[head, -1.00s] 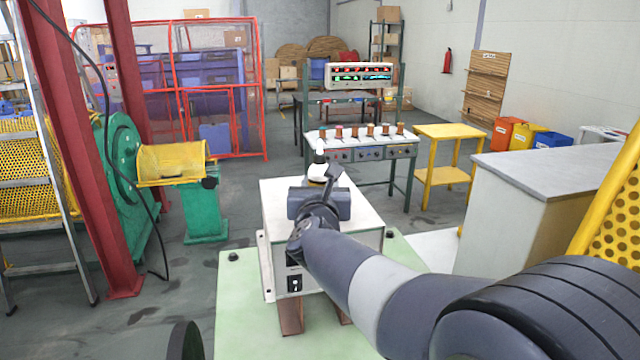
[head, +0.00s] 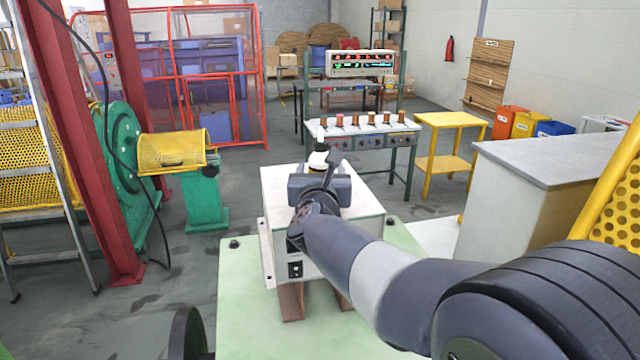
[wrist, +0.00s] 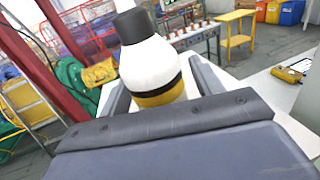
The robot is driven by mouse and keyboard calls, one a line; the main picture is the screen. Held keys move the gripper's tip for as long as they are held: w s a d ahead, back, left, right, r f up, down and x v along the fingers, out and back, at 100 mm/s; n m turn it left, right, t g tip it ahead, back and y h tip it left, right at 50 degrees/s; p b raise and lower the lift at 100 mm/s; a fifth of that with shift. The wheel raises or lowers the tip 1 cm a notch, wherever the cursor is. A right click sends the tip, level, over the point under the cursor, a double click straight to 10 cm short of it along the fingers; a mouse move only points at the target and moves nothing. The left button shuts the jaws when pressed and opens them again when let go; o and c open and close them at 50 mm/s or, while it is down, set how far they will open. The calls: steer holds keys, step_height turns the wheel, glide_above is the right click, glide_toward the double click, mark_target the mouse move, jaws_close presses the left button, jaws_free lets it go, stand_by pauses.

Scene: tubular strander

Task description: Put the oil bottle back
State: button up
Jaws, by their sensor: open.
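The oil bottle (wrist: 150,62) is white with a black cap, a black band and a yellow lower part. In the wrist view it stands between the two fingers of my gripper (wrist: 160,98), which are apart on either side of it. In the head view the bottle (head: 318,158) shows just beyond my gripper, above the white top of a box-shaped cabinet (head: 365,203). My gripper is open, and its fingers are mostly hidden by my wrist in the head view. The bottle's base is hidden, so I cannot tell what it touches.
A grey-topped counter (head: 545,150) stands to the right. A yellow side table (head: 450,120) and a bench with several spools (head: 360,125) are behind. A green machine with a yellow mesh guard (head: 172,152) and a red post (head: 85,150) are left. Floor between is open.

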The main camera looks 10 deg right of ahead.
steer(key=b+v, duration=0.2)
steer(key=v, duration=1)
steer(key=shift+b, duration=0.35)
steer(key=shift+c, duration=0.3)
